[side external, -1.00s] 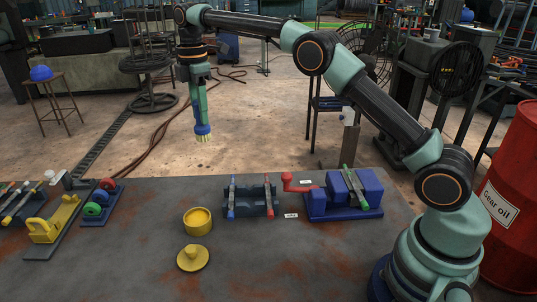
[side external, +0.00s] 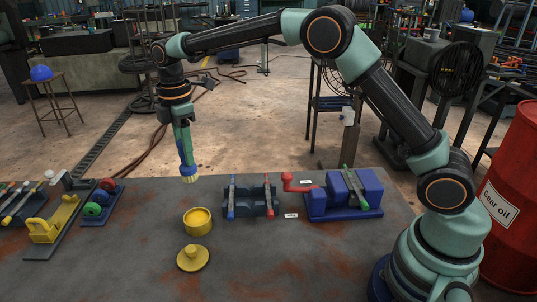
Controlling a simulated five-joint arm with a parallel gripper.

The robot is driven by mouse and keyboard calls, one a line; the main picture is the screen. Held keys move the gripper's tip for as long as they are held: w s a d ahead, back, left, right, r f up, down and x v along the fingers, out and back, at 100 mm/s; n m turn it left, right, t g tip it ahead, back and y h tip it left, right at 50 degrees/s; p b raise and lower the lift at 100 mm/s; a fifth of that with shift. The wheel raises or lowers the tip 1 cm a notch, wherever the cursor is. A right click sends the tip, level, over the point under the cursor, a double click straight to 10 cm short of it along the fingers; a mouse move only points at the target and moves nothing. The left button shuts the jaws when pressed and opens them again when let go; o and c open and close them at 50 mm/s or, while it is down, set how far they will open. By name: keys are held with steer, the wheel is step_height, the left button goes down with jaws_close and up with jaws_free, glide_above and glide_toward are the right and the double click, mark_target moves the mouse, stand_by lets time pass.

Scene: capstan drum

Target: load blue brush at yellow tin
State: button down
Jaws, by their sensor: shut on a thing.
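My gripper (side external: 183,150) is shut on the blue brush (side external: 187,167) and holds it bristles down. The pale bristle tip is in the air above and slightly left of the yellow tin (side external: 197,221), apart from it. The tin stands open on the table with yellow inside. Its yellow lid (side external: 193,257), with a knob, lies on the table in front of it. Part of the brush handle is hidden between my fingers.
Right of the tin is a dark rack (side external: 251,196) with a blue-ended and a red-ended tool. Beyond it is a blue device (side external: 343,194) with a red crank (side external: 296,183). At left are a yellow fixture (side external: 54,219) and a holder with coloured rolls (side external: 99,200). The table front is clear.

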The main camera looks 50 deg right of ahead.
mark_target(189, 174)
steer(key=shift+s+a+f, duration=0.35)
steer(key=shift+s+f, duration=0.2)
steer(key=shift+f, duration=0.9)
steer(key=shift+s+a+f, duration=0.35)
steer(key=shift+s+f, duration=0.15)
steer(key=shift+f, duration=1)
steer(key=shift+s+a+f, duration=0.35)
steer(key=shift+s+f, duration=0.2)
steer(key=shift+f, duration=0.9)
steer(key=shift+f, duration=0.6)
steer(key=shift+r, duration=0.1)
step_height(189, 174, up, 7)
steer(key=shift+d, duration=0.1)
